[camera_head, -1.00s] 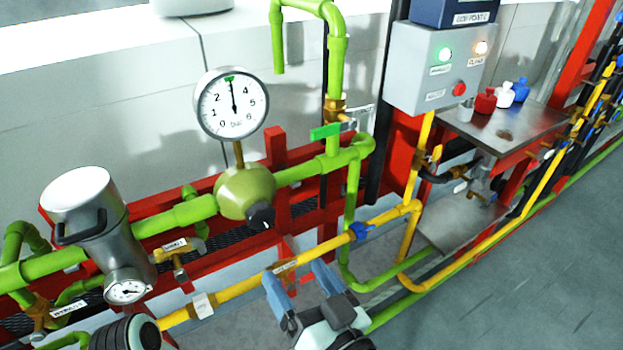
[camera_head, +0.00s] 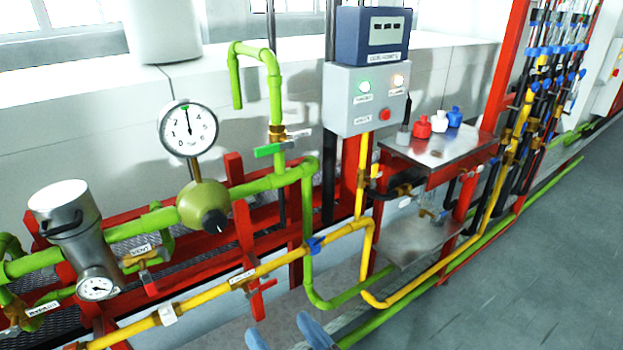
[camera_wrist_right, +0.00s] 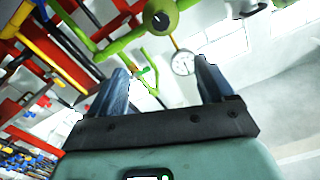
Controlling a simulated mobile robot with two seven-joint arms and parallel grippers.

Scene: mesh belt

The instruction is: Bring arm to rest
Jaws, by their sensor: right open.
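My right gripper (camera_head: 287,334) shows only its two blue-grey fingertips at the bottom edge of the head view. In the right wrist view its fingers (camera_wrist_right: 161,88) are spread apart with nothing between them. It is apart from the pipework and sits in front of and below the yellow pipe (camera_head: 290,257). The rest of the right arm is out of the head view. My left gripper does not show.
Beyond the gripper stand green pipes (camera_head: 265,184), a pressure gauge (camera_head: 188,129), a metal filter canister (camera_head: 68,216), a grey control box (camera_head: 365,101) and a steel shelf (camera_head: 438,146) with small bottles. Open grey floor (camera_head: 520,250) lies to the right.

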